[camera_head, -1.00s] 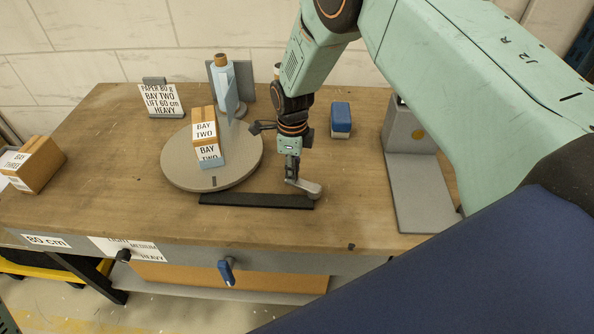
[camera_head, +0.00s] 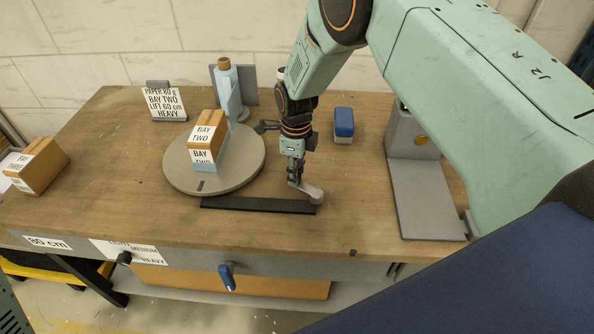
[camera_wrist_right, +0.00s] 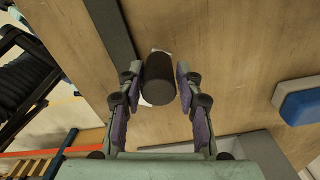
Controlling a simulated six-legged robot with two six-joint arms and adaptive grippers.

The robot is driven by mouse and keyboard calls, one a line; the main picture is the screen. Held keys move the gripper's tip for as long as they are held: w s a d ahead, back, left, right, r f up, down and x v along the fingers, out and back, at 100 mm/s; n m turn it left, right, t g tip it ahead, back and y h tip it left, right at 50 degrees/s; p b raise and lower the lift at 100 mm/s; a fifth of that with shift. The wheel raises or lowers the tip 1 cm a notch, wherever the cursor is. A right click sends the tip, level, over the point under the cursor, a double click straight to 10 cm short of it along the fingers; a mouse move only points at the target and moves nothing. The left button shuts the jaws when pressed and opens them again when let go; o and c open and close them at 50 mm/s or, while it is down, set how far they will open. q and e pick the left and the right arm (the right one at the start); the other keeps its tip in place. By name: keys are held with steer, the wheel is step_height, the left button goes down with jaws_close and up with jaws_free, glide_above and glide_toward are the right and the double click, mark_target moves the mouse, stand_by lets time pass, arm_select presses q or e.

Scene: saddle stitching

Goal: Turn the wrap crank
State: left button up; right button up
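The wrap crank (camera_head: 311,192) is a grey arm at the right end of a dark bar in front of the round turntable (camera_head: 238,181). Its dark upright knob (camera_wrist_right: 159,80) shows in the right wrist view. My right gripper (camera_head: 294,180) points down over the crank; in the right wrist view its two fingers (camera_wrist_right: 158,92) lie on both sides of the knob, apparently against it. A tan and blue block labelled BAY TWO (camera_head: 207,142) stands on the turntable. My left gripper is not in view.
A blue-topped block (camera_head: 343,122) and a grey stand with a flat plate (camera_head: 425,205) are right of the gripper. A BAY THREE box (camera_head: 40,167) is at left.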

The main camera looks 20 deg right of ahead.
steer(key=shift+o, duration=1.3)
steer(key=shift+s, duration=0.1)
step_height(320, 180, up, 12)
steer(key=shift+f, duration=0.1)
